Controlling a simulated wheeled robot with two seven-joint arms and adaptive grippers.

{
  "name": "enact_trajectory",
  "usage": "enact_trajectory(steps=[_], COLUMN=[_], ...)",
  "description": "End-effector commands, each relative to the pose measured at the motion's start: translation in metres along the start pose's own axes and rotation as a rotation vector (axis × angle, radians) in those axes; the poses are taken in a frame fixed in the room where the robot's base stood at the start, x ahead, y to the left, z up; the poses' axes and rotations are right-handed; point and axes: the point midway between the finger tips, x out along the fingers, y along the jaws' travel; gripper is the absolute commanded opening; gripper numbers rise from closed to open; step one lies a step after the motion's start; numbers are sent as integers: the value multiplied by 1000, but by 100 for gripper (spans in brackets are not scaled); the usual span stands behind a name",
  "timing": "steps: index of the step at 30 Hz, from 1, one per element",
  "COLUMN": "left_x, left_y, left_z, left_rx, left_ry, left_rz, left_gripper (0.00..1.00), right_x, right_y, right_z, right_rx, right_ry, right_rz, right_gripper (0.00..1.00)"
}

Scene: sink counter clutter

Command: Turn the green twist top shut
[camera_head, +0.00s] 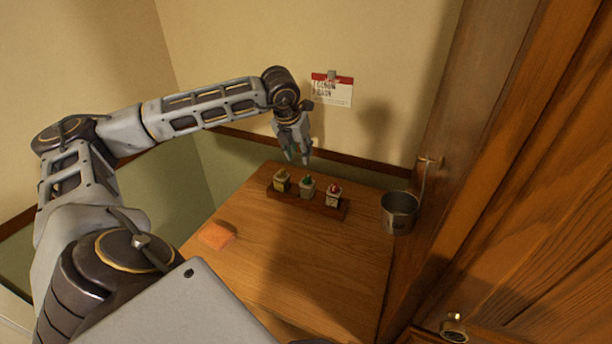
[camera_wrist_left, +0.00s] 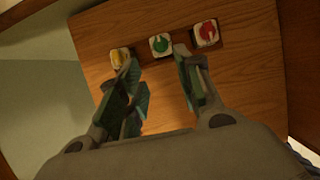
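The green twist top (camera_head: 308,181) sits on the middle one of three small containers in a wooden rack on the counter. In the left wrist view the green top (camera_wrist_left: 160,44) shows from above, between and beyond my fingers. My left gripper (camera_head: 297,158) is in the air above the rack, fingers pointing down. In the wrist view its fingers (camera_wrist_left: 158,80) stand apart with nothing between them. The gap between fingertips and green top is hard to judge. My right gripper is in neither view.
A yellow-topped container (camera_head: 281,180) and a red-topped one (camera_head: 333,195) flank the green one in the rack (camera_head: 318,206). A metal cup (camera_head: 399,213) hangs at the right. An orange cloth (camera_head: 216,236) lies on the left edge. The front counter (camera_head: 290,270) is clear.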

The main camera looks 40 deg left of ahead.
Motion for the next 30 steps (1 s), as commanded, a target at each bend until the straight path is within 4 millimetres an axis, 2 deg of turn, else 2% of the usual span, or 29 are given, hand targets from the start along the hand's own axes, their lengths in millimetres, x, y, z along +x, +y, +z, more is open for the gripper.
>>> enact_trajectory(steps=[8, 30], left_x=[19, 114], left_y=[0, 0], left_z=[0, 0], left_rx=[1, 1], left_ry=[2, 1], left_rz=[0, -1], left_gripper=[35, 35], right_x=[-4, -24], right_y=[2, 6], right_z=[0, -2], right_rx=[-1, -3], right_ry=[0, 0], right_rz=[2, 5], right_gripper=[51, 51])
